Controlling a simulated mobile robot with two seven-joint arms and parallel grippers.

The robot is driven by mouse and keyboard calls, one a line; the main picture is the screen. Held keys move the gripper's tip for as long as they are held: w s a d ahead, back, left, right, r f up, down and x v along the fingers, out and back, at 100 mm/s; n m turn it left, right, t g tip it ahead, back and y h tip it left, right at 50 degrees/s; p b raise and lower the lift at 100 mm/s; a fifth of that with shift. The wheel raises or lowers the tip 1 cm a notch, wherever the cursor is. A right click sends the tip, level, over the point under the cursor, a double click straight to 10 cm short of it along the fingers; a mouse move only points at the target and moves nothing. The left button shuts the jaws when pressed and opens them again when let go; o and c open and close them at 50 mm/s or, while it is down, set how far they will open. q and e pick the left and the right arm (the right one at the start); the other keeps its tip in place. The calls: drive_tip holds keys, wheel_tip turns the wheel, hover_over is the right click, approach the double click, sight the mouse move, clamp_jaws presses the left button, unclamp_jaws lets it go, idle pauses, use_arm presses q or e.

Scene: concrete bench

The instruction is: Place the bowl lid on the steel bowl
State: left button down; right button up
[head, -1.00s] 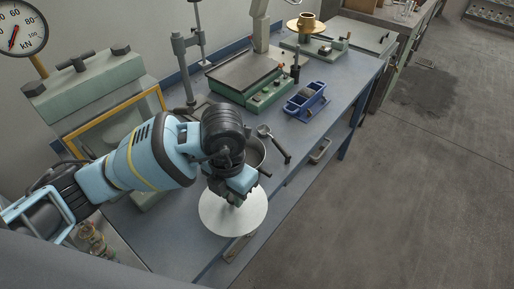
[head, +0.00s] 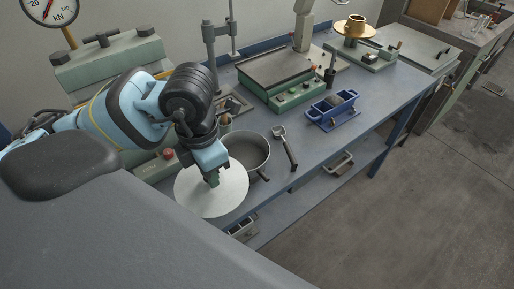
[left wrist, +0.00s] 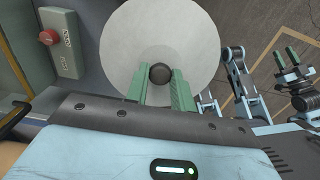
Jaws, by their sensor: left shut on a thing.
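The bowl lid (head: 222,199) is a flat pale disc with a dark round knob (left wrist: 160,74). My left gripper (head: 212,180) is shut on the knob, its green fingers on either side of it in the left wrist view. The lid is level and held in front of the steel bowl (head: 257,150), overlapping the bowl's near left edge in the head view. The bowl stands on the bench, open at the top, and looks empty where its inside shows. The height of the lid over the bowl is hard to tell. My right gripper (left wrist: 299,56) shows in the left wrist view, with its green fingers apart and empty.
A scoop-like tool (head: 285,148) lies right of the bowl. A blue mould (head: 333,109) and a green scale (head: 289,79) stand farther back on the bench (head: 310,150). A green machine with a red button (head: 168,154) stands at left.

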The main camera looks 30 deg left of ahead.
use_arm(q)
drive_tip(key=shift+s+r, duration=0.1)
drive_tip(key=shift+a, duration=0.1)
drive_tip(key=shift+w, duration=0.45)
drive_tip(key=w+a+f, duration=0.1)
drive_tip(key=w+a, duration=0.1)
drive_tip(key=w, duration=1.2)
drive_tip(key=shift+a+f, duration=0.15)
drive_tip(key=shift+f, duration=0.05)
drive_tip(key=shift+w, duration=0.1)
drive_tip(key=f, duration=0.3)
drive_tip(key=shift+w+f+p, duration=0.3)
drive_tip(key=shift+w, duration=0.1)
